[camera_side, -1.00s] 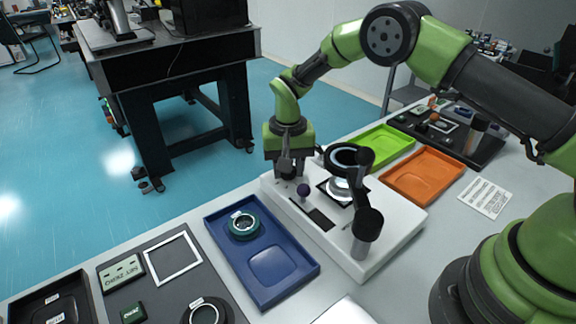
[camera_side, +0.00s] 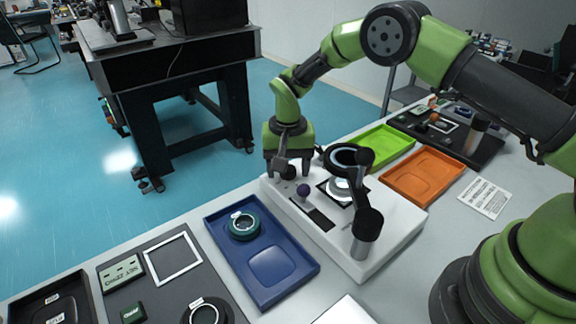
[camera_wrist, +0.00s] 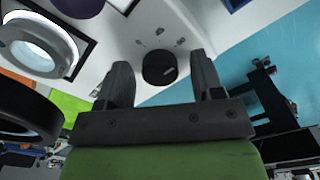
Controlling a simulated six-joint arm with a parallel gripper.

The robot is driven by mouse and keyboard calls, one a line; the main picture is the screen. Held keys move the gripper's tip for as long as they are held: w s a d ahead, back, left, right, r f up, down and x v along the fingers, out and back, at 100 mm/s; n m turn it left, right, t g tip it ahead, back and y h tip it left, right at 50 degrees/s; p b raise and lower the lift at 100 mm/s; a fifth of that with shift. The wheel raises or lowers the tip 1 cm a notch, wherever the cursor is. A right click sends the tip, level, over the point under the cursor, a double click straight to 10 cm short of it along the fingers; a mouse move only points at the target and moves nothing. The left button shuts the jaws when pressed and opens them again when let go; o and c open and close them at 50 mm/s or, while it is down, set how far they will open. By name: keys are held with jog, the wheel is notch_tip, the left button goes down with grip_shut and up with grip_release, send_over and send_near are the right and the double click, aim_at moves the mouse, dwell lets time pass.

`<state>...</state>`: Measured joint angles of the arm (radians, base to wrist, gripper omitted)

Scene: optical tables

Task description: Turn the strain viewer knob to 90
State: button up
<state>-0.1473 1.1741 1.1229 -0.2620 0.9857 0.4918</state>
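The strain viewer (camera_side: 390,240) is a white base on the table with a ring-shaped head and a lit stage. A round black knob (camera_side: 288,173) sits on its far left end; in the wrist view the knob (camera_wrist: 160,67) shows with small marks around it. I cannot read its setting. My gripper (camera_side: 292,168) points down over this end. In the wrist view my gripper (camera_wrist: 163,66) is open, its two dark fingers apart on either side of the knob, with visible gaps. Whether the fingertips reach down to knob height is unclear.
A small purple ball-like part (camera_side: 303,190) stands on the base close to the gripper. The viewer's ring head (camera_side: 348,157) is just right of it. A blue tray (camera_side: 298,284) lies in front; green (camera_side: 382,143) and orange (camera_side: 424,178) trays lie behind.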

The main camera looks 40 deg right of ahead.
notch_tip(320, 180, up, 10)
dwell(0.6)
